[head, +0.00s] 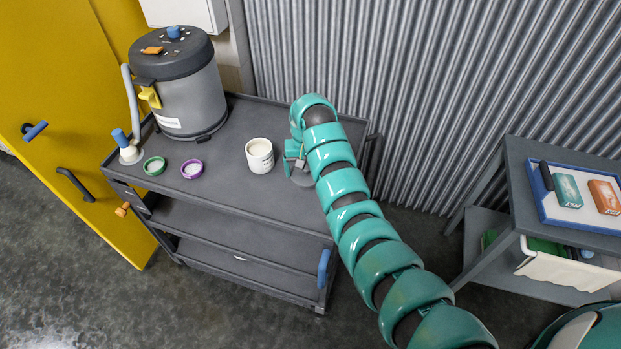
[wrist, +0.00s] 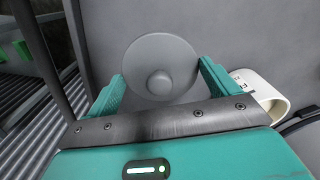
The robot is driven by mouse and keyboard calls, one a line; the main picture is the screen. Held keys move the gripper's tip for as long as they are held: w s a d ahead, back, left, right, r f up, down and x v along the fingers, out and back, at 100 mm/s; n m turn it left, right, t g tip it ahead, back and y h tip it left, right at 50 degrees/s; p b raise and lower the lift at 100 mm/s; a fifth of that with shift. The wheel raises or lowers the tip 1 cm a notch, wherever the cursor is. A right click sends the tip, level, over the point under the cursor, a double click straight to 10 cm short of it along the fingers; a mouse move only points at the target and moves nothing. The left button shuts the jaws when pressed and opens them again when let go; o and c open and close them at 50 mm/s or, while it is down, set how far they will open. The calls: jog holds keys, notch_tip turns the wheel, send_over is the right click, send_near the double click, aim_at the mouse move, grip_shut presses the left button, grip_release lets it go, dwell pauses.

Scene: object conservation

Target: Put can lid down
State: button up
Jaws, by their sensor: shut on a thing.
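A round grey lid (wrist: 158,50) with a small knob in its middle sits between the two teal fingers of my gripper (wrist: 160,73) in the wrist view. My gripper is shut on it. In the head view my gripper (head: 296,158) is over the right part of the cart top, and part of the grey lid (head: 303,180) shows below it. I cannot tell whether the lid touches the cart top. An open white can (head: 259,155) stands upright to the left of my gripper. It also shows at the right in the wrist view (wrist: 271,98).
The dark grey cart (head: 220,190) carries a green-rimmed round item (head: 155,166), a purple-rimmed one (head: 192,169) and a large grey canister (head: 190,98) at the back left. Bare cart top lies in front of the can. A corrugated wall (head: 420,90) stands behind.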

aim_at(310, 176)
jog(key=shift+w+d+f+p, duration=0.35)
jog(key=shift+w+f, duration=0.15)
jog(key=shift+f, duration=0.2)
jog(key=shift+w+d+f, duration=0.15)
jog(key=shift+w+f, duration=0.25)
jog(key=shift+f, duration=0.15)
jog(key=shift+d+f+p, duration=0.1)
jog(key=shift+p, duration=0.25)
jog(key=shift+w+f+b, duration=0.1)
jog(key=shift+f+b, duration=0.6)
jog(key=shift+f, duration=0.9)
jog(key=shift+f, duration=0.1)
jog(key=shift+f+b, duration=0.15)
jog(key=shift+b, duration=0.15)
jog(key=o, duration=0.6)
